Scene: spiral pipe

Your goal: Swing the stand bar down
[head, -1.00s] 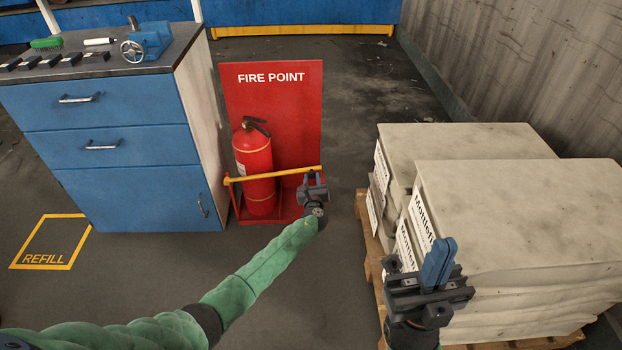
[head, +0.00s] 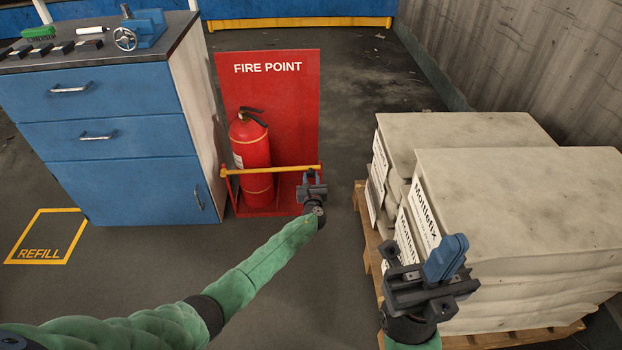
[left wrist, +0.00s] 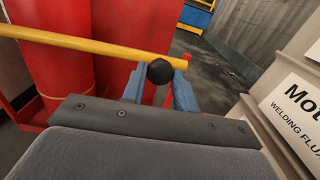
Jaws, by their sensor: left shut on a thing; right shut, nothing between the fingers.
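The yellow stand bar (head: 271,170) runs across the front of the red fire extinguisher (head: 251,155) on its red stand. Its right end sits slightly higher than its left end in the head view. My left gripper (head: 312,178) is at the bar's right end. In the left wrist view, the bar (left wrist: 80,45) carries a black knob (left wrist: 159,71), and my left gripper's blue fingers (left wrist: 160,85) are on either side of it, shut on it. My right gripper (head: 447,256) is shut and empty, in front of the stacked bags.
The red FIRE POINT board (head: 268,95) stands behind the extinguisher. A blue cabinet (head: 125,150) is at the left, with a vise (head: 140,30) on top. Pale bags (head: 520,195) stacked on a wooden pallet (head: 367,225) are at the right. Floor between stand and pallet is clear.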

